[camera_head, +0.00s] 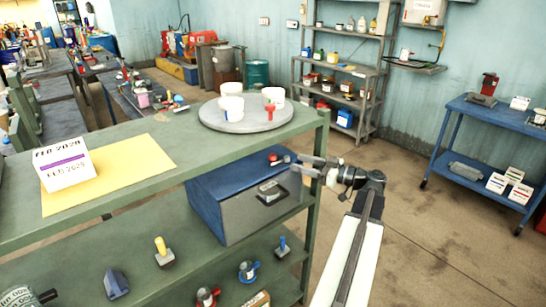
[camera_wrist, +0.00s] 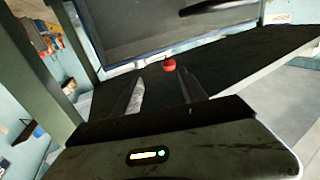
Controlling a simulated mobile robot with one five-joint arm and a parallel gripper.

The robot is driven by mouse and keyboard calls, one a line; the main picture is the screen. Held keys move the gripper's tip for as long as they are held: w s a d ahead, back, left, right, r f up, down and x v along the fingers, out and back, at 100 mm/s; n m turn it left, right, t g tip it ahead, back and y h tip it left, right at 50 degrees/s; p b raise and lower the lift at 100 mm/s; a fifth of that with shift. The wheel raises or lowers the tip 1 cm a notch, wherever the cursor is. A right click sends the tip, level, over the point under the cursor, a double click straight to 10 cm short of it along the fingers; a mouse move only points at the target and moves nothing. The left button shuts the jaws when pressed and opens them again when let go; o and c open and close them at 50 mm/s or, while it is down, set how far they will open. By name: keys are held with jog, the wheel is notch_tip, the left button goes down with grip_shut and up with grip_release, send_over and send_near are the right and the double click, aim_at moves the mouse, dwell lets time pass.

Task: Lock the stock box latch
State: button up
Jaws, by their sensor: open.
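The stock box (camera_head: 225,202) is a grey box with a blue lid on the middle shelf of a green rack. A dark latch plate (camera_head: 270,192) is on its front face. A small red knob (camera_head: 273,157) shows at the lid's far right part; I cannot tell if it belongs to the latch. In the wrist view, a red round knob (camera_wrist: 169,65) lies ahead, between the finger lines. My gripper (camera_head: 302,168) is open and empty beside the box's right end, its fingers pointing left. In the wrist view the fingers (camera_wrist: 163,85) are apart, touching nothing visible.
The rack's right post (camera_head: 319,150) stands close to my gripper. The top shelf holds a round grey tray (camera_head: 246,123) with white cups and a date block (camera_head: 63,165). Small tools stand on the lower shelf. A blue cart (camera_head: 480,145) is at right; the floor between is clear.

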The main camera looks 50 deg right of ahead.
aim_at(273, 162)
jog(key=w+a+n, duration=0.1)
jog(key=w, duration=0.2)
jog(key=w+a+n, duration=0.1)
jog(key=w+a, duration=0.1)
jog(key=w, duration=0.1)
jog(key=w+a+p, duration=0.1)
jog(key=w, duration=0.2)
jog(key=shift+w+a+r+n+y, duration=0.1)
jog(key=shift+a+r+n+y, duration=0.2)
jog(key=shift+r+n+y, duration=0.1)
grip_shut()
dwell(1.0)
